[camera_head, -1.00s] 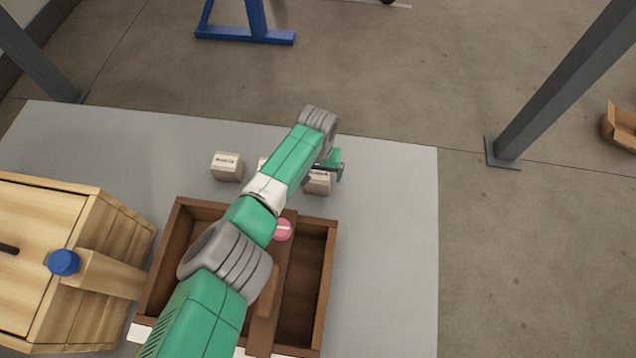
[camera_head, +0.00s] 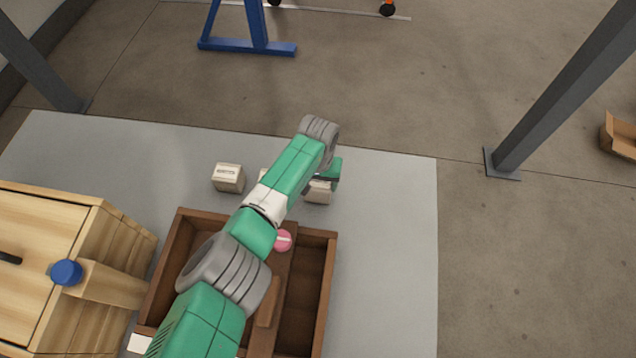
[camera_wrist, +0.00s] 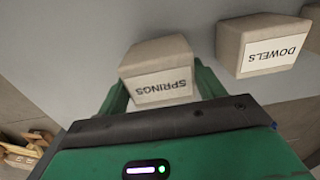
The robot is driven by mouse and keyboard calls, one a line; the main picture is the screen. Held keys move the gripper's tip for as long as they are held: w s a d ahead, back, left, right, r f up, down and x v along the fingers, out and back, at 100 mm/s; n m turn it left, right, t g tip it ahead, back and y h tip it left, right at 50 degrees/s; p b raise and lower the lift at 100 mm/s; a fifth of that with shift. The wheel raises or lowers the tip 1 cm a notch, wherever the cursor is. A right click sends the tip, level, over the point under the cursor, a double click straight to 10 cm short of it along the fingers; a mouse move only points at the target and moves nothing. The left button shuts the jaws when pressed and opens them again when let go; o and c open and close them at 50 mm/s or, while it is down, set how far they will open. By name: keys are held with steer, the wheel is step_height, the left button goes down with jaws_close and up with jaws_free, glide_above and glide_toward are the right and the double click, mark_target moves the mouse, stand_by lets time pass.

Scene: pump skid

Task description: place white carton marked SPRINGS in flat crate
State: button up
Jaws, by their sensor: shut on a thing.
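The white carton marked SPRINGS (camera_wrist: 158,72) sits between the green fingers of my gripper (camera_wrist: 160,88) in the wrist view, its label facing the camera. My gripper is shut on it. In the head view, my gripper (camera_head: 334,174) is at a pale carton (camera_head: 319,192), partly covered by my arm, which appears to be the same one. Its label cannot be read there. A low, open-topped brown wooden crate (camera_head: 328,262) with a middle divider lies nearer, partly under my arm. I cannot tell for certain that it is the flat crate.
A carton marked DOWELS (camera_wrist: 262,45) stands right of SPRINGS in the wrist view. Another labelled carton (camera_head: 228,178) stands left in the head view. A wooden cabinet (camera_head: 60,260) with a blue knob is at left, a grey post (camera_head: 560,90) at right. Grey floor right of the crate is clear.

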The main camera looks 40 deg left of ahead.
step_height(320, 180, up, 8)
steer(key=p, duration=0.3)
steer(key=shift+f, duration=0.25)
